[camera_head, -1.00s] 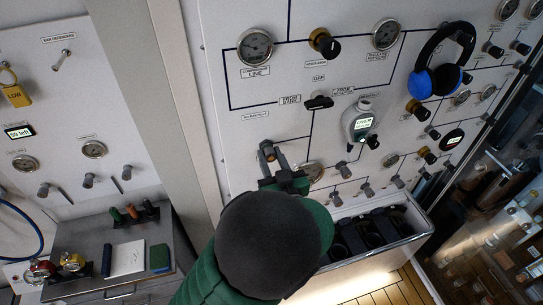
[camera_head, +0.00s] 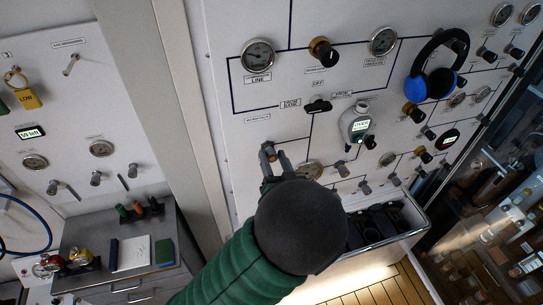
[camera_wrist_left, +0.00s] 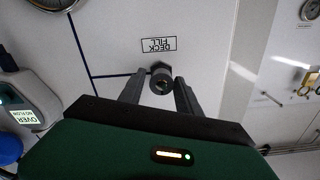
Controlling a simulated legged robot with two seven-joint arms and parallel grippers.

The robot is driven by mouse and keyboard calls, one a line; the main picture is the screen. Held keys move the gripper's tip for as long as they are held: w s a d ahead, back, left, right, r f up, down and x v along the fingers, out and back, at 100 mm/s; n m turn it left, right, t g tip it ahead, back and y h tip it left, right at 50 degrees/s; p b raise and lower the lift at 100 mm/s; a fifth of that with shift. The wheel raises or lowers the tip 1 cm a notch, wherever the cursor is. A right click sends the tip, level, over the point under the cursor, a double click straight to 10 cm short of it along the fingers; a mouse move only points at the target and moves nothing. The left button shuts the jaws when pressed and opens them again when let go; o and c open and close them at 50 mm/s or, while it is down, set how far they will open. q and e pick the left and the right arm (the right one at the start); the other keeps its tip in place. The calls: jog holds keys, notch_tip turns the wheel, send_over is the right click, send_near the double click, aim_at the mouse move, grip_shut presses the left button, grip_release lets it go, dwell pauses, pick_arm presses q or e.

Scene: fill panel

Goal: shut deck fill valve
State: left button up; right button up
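The deck fill valve (camera_wrist_left: 161,80) is a small dark hexagonal knob on the white panel, next to an upside-down "DECK FILL" label (camera_wrist_left: 158,45) in the left wrist view. In the head view its brownish end (camera_head: 269,149) shows at my left fingertips. My left gripper (camera_head: 275,154) is open, with its two grey fingers apart. In the left wrist view the fingers (camera_wrist_left: 160,88) stand on either side of the knob, with gaps showing. Whether a finger touches it, I cannot tell. My right gripper is not in view.
A grey handheld meter (camera_head: 356,122) and blue headphones (camera_head: 433,80) hang on the panel to the right. Gauges (camera_head: 258,55) and several knobs surround the area. An open bin (camera_head: 413,235) sits below. A grey cart (camera_head: 125,262) stands at lower left.

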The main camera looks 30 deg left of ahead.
pick_arm(q)
jog(key=shift+o, duration=0.8)
jog(key=shift+s+d+r, duration=0.1)
jog(key=shift+d, duration=0.3)
jog(key=shift+s+d, duration=0.1)
jog(key=shift+d, duration=0.05)
jog(key=b+v, duration=0.5)
jog(key=v, duration=1.1)
jog(key=shift+d, duration=0.4)
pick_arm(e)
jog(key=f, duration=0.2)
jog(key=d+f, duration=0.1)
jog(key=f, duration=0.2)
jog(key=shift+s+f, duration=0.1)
pick_arm(q)
jog(key=shift+s+a, duration=0.15)
jog(key=shift+a, duration=0.15)
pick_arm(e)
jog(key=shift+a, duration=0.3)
